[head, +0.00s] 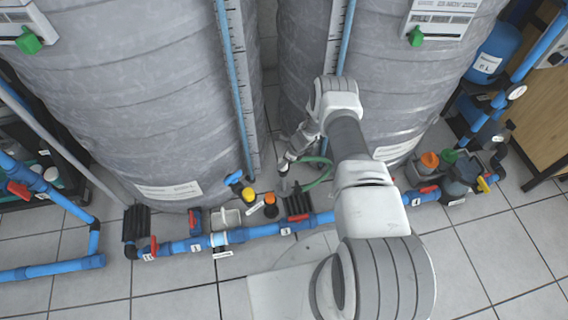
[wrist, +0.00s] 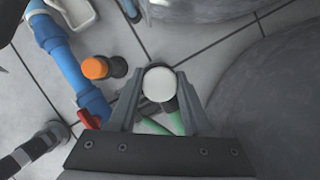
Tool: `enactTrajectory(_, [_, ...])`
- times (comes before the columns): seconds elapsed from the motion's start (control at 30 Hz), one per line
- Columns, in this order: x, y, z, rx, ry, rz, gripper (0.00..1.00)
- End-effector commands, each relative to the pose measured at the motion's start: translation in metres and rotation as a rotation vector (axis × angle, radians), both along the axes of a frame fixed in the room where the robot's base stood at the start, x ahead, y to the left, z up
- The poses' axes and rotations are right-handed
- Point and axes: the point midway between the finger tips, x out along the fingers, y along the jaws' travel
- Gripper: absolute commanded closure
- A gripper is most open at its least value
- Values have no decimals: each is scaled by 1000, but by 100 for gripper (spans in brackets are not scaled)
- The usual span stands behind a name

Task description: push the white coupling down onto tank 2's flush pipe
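In the wrist view a round white coupling (wrist: 158,83) sits between the two fingertips of my gripper (wrist: 159,90), seen end-on from above. Both fingers appear to touch its sides. A green hose (wrist: 177,122) shows just below it, between the fingers. In the head view my gripper (head: 285,163) points down near the floor between the two large grey tanks. The green hose (head: 318,178) curves there to its right. The flush pipe under the coupling is hidden in the wrist view, so I cannot tell how they meet.
Blue pipe (head: 260,232) with red valve handles runs along the floor in front of the tanks (head: 130,90). An orange-capped fitting (wrist: 96,68) stands left of my gripper. A yellow-capped piece (head: 248,194) is near it. Tank walls are close on both sides.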

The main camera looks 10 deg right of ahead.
Motion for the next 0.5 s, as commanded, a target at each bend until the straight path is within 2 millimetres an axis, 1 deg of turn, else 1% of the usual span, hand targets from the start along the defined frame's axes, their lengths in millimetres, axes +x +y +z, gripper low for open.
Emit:
enactTrajectory(0.03, [0,0,0,0,0,0,65])
enactTrajectory(0.17, [0,0,0,0,0,0,88])
enactTrajectory(0.2, [0,0,0,0,0,0,95])
enactTrajectory(0.23, [0,0,0,0,0,0,100])
enactTrajectory(0.5, [0,0,2,0,0,0,100])
